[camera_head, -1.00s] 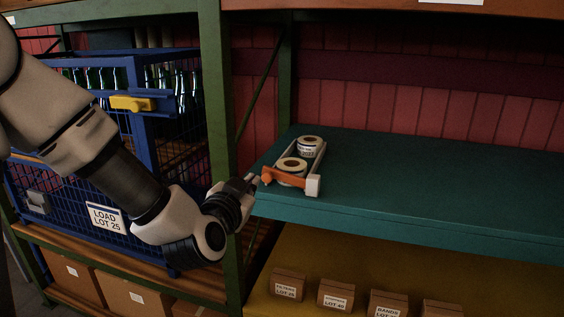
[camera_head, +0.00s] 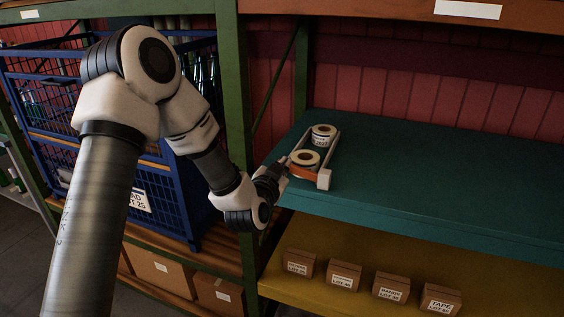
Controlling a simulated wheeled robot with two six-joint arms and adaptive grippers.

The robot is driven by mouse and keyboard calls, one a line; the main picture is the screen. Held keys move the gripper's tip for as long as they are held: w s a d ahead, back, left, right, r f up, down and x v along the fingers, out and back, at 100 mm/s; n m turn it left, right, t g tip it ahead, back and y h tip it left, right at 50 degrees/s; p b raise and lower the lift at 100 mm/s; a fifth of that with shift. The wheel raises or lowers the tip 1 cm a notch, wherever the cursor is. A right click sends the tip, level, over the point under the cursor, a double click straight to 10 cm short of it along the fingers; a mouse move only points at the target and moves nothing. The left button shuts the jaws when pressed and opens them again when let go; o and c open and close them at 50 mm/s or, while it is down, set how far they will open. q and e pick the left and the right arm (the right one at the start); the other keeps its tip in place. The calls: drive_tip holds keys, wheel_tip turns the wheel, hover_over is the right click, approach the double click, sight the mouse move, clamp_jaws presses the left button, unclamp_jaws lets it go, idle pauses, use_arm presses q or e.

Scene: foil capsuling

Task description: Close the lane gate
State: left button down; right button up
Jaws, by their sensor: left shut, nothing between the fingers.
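The lane (camera_head: 334,147) is a pale-railed track on the teal shelf, with two white label rolls in it. The front roll (camera_head: 305,157) and the rear roll (camera_head: 323,131) lie one behind the other. The orange lane gate (camera_head: 304,172) runs across the lane's front end, up to the white block (camera_head: 324,179) at the right. My left gripper (camera_head: 284,162) is shut and empty at the gate's left end. It hides that end, and I cannot tell whether it touches. My right gripper is not in view.
The teal shelf (camera_head: 430,190) is clear to the right. Several small cartons (camera_head: 345,277) stand on the yellow shelf below.

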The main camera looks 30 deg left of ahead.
use_arm(q)
drive_tip(key=shift+a+f, duration=0.4)
drive_tip(key=shift+f, duration=0.2)
drive_tip(key=shift+d, duration=0.1)
drive_tip(key=f+b, duration=0.1)
drive_tip(key=f+n+b, duration=0.1)
drive_tip(key=shift+s+a+f+b, duration=0.15)
drive_tip(key=shift+s+a+b, duration=0.05)
drive_tip(key=shift+a+b, duration=0.2)
